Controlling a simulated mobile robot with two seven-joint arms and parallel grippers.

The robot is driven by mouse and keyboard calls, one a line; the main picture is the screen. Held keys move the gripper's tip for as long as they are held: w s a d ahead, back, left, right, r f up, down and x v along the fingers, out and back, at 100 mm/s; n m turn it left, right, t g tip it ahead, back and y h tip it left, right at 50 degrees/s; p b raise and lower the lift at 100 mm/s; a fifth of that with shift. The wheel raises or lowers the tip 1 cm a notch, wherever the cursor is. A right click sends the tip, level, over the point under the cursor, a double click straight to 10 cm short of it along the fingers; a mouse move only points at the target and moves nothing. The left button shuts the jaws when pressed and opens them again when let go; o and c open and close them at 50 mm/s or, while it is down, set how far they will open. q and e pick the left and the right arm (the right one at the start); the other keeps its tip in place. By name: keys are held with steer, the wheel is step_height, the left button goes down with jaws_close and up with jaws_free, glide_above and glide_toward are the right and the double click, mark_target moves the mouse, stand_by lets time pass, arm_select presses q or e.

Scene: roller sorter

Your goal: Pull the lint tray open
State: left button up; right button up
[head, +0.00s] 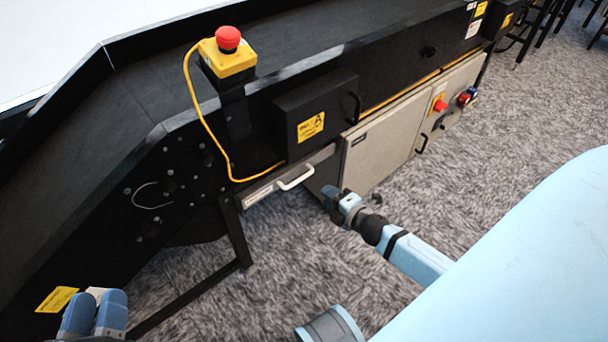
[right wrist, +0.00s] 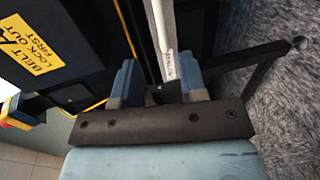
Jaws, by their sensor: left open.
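The lint tray (head: 262,193) is a narrow grey front with a label, low on the black machine below the guard box. It looks pushed in. Its white bar handle (head: 296,178) sticks out from the front. My right gripper (head: 333,203) is to the right of the handle, apart from it in the head view. In the right wrist view its two fingers (right wrist: 158,85) are spread, with the pale tray front (right wrist: 163,35) showing between and beyond them; I see no grip on it. My left gripper (head: 97,303) is open and empty at the lower left, far from the tray.
A red emergency button on a yellow box (head: 228,57) stands above, with a yellow cable (head: 200,112). A black guard box (head: 311,112) juts out over the tray. A grey cabinet (head: 378,140) is to the right. A black frame leg (head: 238,235) stands below; carpet lies in front.

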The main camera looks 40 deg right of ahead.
mark_target(303, 179)
arm_select(q)
step_height(303, 179, down, 5)
steer(key=g+b, duration=0.2)
steer(key=b, duration=0.1)
steer(key=shift+d+r, duration=0.1)
steer(key=shift+d, duration=0.05)
arm_select(e)
steer(key=x, duration=1.2)
steer(key=shift+w, duration=0.2)
jaws_close()
